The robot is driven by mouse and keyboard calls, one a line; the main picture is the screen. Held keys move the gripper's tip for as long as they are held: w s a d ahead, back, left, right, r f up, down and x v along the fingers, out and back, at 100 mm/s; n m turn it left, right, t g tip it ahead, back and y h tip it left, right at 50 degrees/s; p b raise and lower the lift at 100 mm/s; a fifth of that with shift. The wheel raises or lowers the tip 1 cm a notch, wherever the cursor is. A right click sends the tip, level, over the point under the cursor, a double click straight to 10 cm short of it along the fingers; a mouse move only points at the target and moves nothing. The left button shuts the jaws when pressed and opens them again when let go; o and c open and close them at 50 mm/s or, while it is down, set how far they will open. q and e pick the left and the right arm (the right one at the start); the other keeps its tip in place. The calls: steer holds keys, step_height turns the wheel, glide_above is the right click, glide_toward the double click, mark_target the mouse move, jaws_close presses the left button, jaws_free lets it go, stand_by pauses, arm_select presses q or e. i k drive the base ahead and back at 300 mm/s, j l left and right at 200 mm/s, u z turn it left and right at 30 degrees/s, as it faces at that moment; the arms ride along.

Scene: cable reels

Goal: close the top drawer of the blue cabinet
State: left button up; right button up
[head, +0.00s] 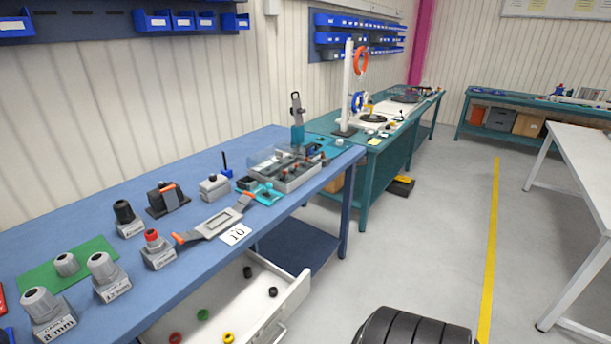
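A white drawer (297,303) is pulled out from under the blue workbench (190,287). It stands open, sticking out toward the floor on the right. A pale bar handle (279,334) shows on its front at the bottom edge of the view. Several small rings and caps lie inside, among them a green one (203,314), a yellow one (228,337) and black ones. The near part of the drawer and most of the cabinet body are hidden or cut off, so I cannot tell whether other drawers lie below. Neither of my grippers is in view.
A black ribbed rounded object (415,327) stands at the bottom, right of the drawer. A white table (588,170) is at the right. Grey floor with a yellow line (490,240) is clear between. Cable fittings and tools crowd the benchtop.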

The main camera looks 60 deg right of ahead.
mark_target(235, 304)
steer(key=z, duration=1.35)
